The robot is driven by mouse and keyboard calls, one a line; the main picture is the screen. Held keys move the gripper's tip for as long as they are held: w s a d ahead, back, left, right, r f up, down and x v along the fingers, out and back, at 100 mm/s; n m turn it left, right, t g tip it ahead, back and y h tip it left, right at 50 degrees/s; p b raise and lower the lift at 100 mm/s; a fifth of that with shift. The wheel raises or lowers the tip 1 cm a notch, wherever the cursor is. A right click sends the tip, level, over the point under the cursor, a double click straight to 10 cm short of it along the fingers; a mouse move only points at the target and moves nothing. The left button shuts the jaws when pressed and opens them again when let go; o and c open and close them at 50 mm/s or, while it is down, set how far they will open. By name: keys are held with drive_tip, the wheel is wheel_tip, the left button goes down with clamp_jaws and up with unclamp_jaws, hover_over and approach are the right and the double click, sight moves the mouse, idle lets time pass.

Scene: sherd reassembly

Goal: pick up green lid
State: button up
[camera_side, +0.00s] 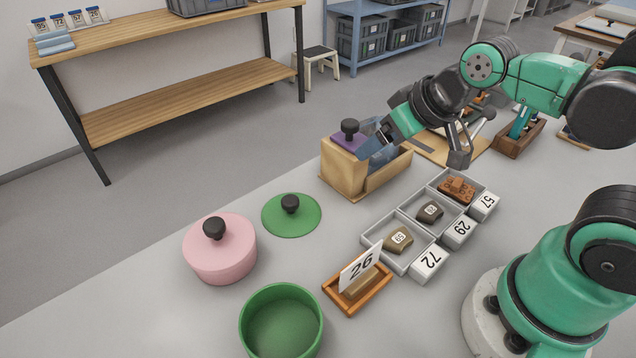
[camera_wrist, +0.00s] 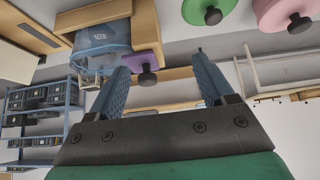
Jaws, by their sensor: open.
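The green lid (camera_side: 290,222) lies flat on the grey table, a round disc with a black knob, left of the wooden box. It also shows at the top edge of the wrist view (camera_wrist: 200,8), partly cut off. My gripper (camera_side: 368,142) is over the wooden box, right of the green lid and apart from it. In the wrist view its two blue fingers (camera_wrist: 160,64) are spread wide with nothing held between them. An open green pot (camera_side: 281,326) stands at the front of the table.
A pink lidded pot (camera_side: 219,256) stands close left of the green lid. The wooden box (camera_side: 343,170) has a purple lid with a black knob (camera_wrist: 146,60) at it. A grey compartment tray (camera_side: 417,224) and a card holder (camera_side: 357,292) lie to the right.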

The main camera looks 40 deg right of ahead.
drive_tip(key=n+g+y, duration=0.2)
drive_tip(key=n+g, duration=0.1)
drive_tip(key=n, duration=0.1)
hover_over(290, 199)
drive_tip(key=s, duration=0.2)
drive_tip(key=f, duration=0.7)
drive_tip(key=shift+d+f, duration=0.4)
drive_tip(key=shift+x, duration=2.8)
drive_tip(key=shift+d, duration=0.1)
drive_tip(key=shift+c, duration=0.2)
clamp_jaws()
